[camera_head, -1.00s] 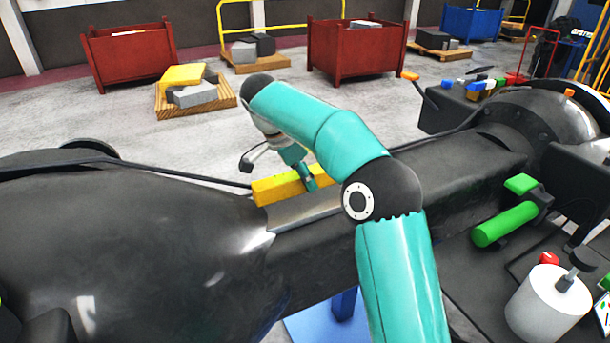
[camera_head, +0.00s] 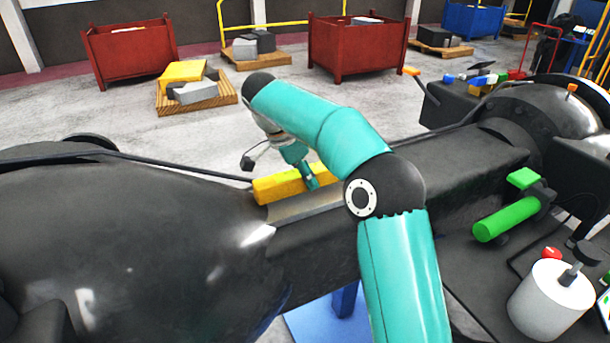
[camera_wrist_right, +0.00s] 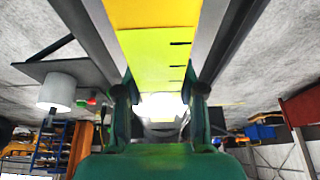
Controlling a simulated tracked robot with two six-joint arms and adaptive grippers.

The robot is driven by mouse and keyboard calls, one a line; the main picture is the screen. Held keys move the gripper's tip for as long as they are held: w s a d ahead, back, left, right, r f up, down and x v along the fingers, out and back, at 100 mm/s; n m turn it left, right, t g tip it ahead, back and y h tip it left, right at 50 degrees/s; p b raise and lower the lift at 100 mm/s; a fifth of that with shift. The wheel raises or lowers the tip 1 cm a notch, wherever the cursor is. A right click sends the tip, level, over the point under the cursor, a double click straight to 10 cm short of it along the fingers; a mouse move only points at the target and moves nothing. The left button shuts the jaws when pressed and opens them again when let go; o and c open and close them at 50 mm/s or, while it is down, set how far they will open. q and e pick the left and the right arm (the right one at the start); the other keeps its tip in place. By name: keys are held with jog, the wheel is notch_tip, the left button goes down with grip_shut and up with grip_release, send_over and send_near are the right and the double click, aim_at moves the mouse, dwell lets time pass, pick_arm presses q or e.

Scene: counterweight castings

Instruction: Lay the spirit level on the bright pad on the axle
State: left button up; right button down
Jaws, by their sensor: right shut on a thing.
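The spirit level is a yellow bar (camera_head: 278,189) lying lengthwise along the far side of the dark axle (camera_head: 440,180). My right gripper (camera_head: 308,180) comes down from above and is shut on the level. In the right wrist view the level (camera_wrist_right: 155,55) runs between the two fingers (camera_wrist_right: 160,103), yellow to yellow-green with dark marks. The bright pad (camera_head: 305,206) is a pale grey strip on the axle's top, showing along the level's near side. Whether the level touches the pad or is just above it, I cannot tell. My left gripper is not in view.
A dark rounded casting (camera_head: 130,230) fills the left. A black cable (camera_head: 190,172) runs behind the axle. Red bins (camera_head: 357,55) and loaded pallets (camera_head: 197,95) stand on the floor beyond.

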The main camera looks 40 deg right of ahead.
jog(key=shift+f+b, duration=0.3)
dwell(0.7)
jog(key=c, duration=0.6)
grip_release()
jog(key=v, duration=0.6)
jog(key=shift+a+r, duration=0.1)
jog(key=shift+r, duration=0.1)
jog(key=shift+a+r, duration=0.15)
jog(key=shift+r, duration=0.25)
